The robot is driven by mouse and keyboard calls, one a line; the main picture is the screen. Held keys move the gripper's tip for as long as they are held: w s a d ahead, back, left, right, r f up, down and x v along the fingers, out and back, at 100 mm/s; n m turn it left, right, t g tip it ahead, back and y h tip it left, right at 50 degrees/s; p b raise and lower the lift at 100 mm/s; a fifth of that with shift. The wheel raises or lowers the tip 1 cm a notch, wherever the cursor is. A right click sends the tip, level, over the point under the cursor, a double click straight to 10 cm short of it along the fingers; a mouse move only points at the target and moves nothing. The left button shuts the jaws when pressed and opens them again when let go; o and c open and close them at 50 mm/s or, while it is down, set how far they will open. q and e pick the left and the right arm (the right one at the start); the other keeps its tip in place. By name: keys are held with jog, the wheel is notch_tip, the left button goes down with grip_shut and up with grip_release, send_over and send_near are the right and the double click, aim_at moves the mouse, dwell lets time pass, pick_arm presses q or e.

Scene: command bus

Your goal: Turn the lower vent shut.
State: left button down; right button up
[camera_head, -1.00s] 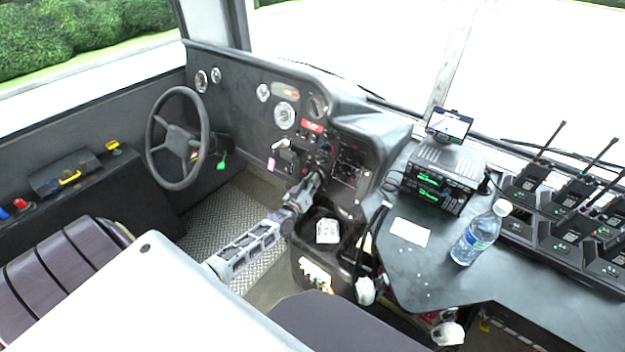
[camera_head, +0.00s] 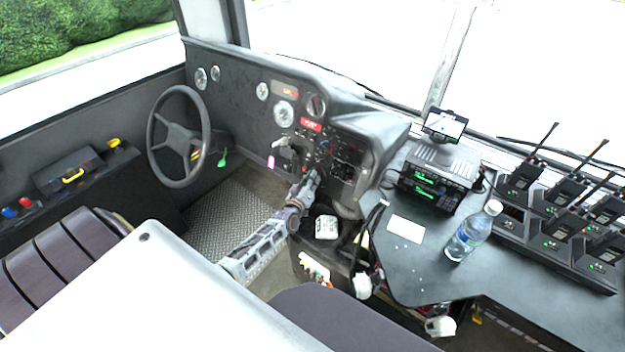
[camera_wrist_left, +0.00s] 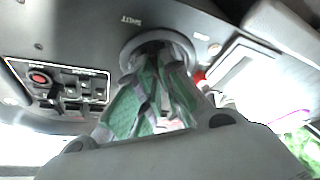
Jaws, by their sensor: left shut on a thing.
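The lower vent (camera_wrist_left: 147,43) is a round grey ring set in the dark dash panel, at the top middle of the left wrist view. A "SHUT" marking is printed on the panel beside it. My left gripper (camera_wrist_left: 158,78), with green finger pads, reaches into the ring and is shut on the vent. Its fingers hide the vent's middle, so I cannot tell how far it is turned. In the head view my left gripper (camera_head: 312,178) is against the lower dash, covering the vent. My right gripper is not in view.
A switch panel with a red button (camera_wrist_left: 40,78) lies close to the left of the vent in the wrist view. The steering wheel (camera_head: 178,137) stands left of my arm. A side table with a water bottle (camera_head: 470,235) and radios (camera_head: 437,175) is on the right.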

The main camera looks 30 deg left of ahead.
pick_arm(q)
jog(key=c, duration=1.6)
grip_release()
jog(key=shift+s, duration=0.2)
jog(key=s+d, duration=0.1)
jog(key=s, duration=1)
jog(key=shift+s+d+r, duration=0.2)
jog(key=shift+s+d, duration=0.05)
jog(key=shift+d, duration=0.1)
